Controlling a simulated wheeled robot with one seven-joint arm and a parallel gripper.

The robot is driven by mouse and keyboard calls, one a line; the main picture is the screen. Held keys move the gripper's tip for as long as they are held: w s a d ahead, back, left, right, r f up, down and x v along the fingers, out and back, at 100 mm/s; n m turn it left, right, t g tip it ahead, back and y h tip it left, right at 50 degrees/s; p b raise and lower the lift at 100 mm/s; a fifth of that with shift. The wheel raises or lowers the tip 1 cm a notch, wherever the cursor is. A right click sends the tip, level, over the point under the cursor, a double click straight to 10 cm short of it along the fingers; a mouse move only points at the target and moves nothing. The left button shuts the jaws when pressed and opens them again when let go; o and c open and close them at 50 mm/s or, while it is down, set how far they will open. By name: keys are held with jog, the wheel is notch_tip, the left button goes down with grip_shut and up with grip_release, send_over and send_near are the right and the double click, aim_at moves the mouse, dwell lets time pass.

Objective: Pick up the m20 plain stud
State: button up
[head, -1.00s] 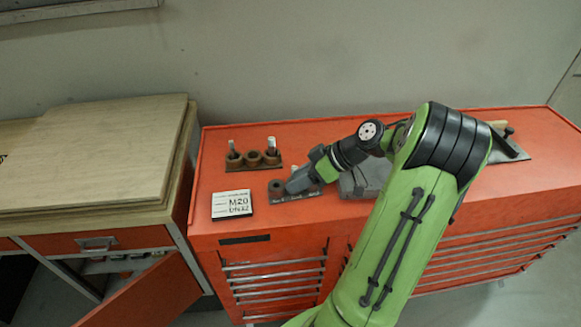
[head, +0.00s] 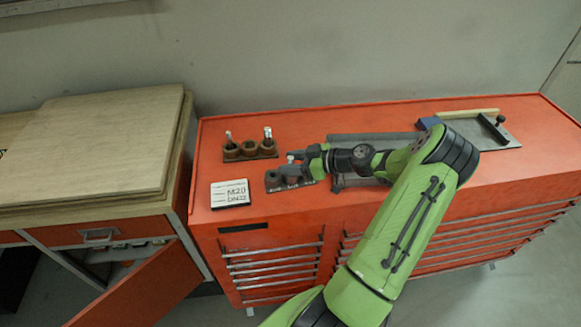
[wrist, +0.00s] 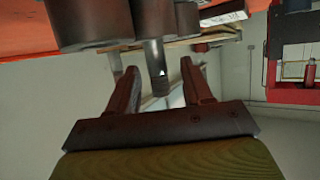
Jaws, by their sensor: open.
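A pale metal stud (head: 290,158) stands upright in the front holder rack (head: 272,188), beside my gripper (head: 289,168). The rack's other cups look empty or are partly hidden. In the wrist view, which looks inverted, this stud (wrist: 155,65) sticks out of its dark round cup (wrist: 145,20) and lies between the two fingers of my gripper (wrist: 159,78). The fingers are apart, with a gap visible on both sides of the stud. Two more studs stand in the back rack, one in the left cup (head: 228,136) and one in the right cup (head: 267,133). Their types cannot be read.
A white card (head: 230,194) reading M20 DN32 stands left of the front rack on the red cabinet top (head: 385,195). A grey plate (head: 375,145) lies behind my wrist. A tray with a wooden strip (head: 468,114) is at the right. Wooden boards (head: 90,150) lie left.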

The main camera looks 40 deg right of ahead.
jog(key=shift+x, duration=1.2)
jog(key=shift+d, duration=0.1)
grip_shut()
